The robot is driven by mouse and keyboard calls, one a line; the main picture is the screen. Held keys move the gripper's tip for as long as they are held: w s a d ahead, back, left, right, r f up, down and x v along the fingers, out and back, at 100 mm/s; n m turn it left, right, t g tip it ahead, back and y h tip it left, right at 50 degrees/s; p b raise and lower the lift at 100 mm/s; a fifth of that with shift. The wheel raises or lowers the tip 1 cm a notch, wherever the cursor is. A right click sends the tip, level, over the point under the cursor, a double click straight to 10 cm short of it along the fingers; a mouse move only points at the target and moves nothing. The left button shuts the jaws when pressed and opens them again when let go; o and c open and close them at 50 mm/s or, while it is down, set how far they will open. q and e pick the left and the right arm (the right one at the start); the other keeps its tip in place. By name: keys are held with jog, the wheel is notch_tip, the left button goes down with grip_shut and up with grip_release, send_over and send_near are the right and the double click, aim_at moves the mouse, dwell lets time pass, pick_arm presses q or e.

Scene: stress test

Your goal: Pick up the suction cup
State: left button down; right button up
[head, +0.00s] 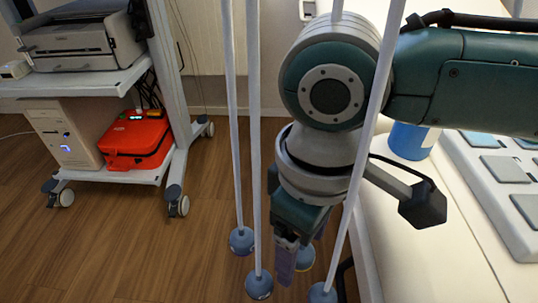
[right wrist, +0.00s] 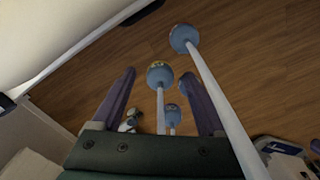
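Several long white rods end in round blue cups, which look like the suction cups. In the head view one cup (head: 241,240) is left of my right gripper (head: 298,252), another cup (head: 259,286) is lower left, and a third (head: 322,293) is at the bottom edge. A further cup (head: 306,258) is partly hidden behind the gripper. In the right wrist view the purple fingers are apart. One cup (right wrist: 160,74) shows between their tips, a smaller one (right wrist: 172,113) behind it, and one (right wrist: 183,39) beyond. I see no contact. My left gripper is out of view.
A white table (head: 425,245) at right holds a blue container (head: 410,141) and a tray with grey square pads (head: 505,169). At left a wheeled cart (head: 85,83) carries a printer (head: 75,40) and a red case (head: 135,138). The wooden floor between is clear.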

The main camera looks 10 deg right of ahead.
grip_shut()
dwell(0.4)
jog(key=shift+r, duration=0.1)
